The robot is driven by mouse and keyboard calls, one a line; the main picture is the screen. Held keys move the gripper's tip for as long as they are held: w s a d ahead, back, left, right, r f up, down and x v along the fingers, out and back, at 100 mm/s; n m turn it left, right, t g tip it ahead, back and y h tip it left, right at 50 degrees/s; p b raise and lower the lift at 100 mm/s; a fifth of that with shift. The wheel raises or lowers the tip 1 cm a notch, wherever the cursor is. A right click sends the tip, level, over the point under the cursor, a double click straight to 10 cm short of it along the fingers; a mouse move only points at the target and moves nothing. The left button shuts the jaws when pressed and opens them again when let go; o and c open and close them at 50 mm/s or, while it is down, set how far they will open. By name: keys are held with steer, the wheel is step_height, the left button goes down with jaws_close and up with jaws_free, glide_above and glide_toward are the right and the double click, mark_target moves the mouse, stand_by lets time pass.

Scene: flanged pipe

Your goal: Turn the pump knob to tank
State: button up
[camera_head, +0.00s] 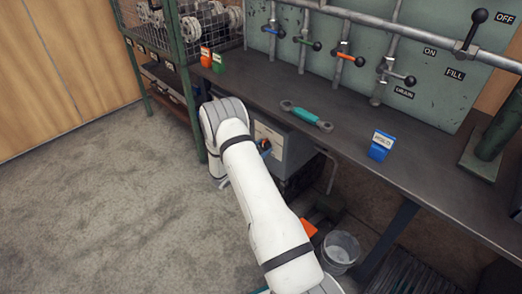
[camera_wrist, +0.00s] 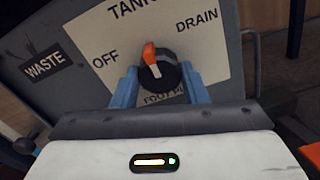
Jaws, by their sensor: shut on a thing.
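The pump knob (camera_wrist: 165,76) is black with an orange pointer and shows in the middle of the wrist view. Its pointer is directed up and slightly left, roughly toward the TANK label (camera_wrist: 128,8), which the top edge cuts off. OFF is left of the knob, DRAIN right, and a partly hidden FOOT label below. My gripper (camera_wrist: 160,85) has its blue fingers on both sides of the knob and is shut on it. In the head view, my arm reaches the grey control box (camera_head: 298,153) under the bench, where my gripper (camera_head: 264,149) is partly hidden.
The workbench (camera_head: 345,130) overhangs the box; a teal-handled tool (camera_head: 306,116) and blue block (camera_head: 381,145) lie on it. A green-posted cage rack (camera_head: 180,75) stands left. A bucket (camera_head: 340,250) is below. Floor at left is clear. A WASTE label (camera_wrist: 46,63) is left of the dial.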

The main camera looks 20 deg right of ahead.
steer(key=shift+s+d, duration=0.15)
steer(key=shift+d, duration=0.05)
steer(key=o, duration=1)
steer(key=shift+a, duration=0.1)
steer(key=shift+p+v, duration=1.2)
steer(key=shift+v, duration=2.7)
steer(key=shift+r, duration=0.2)
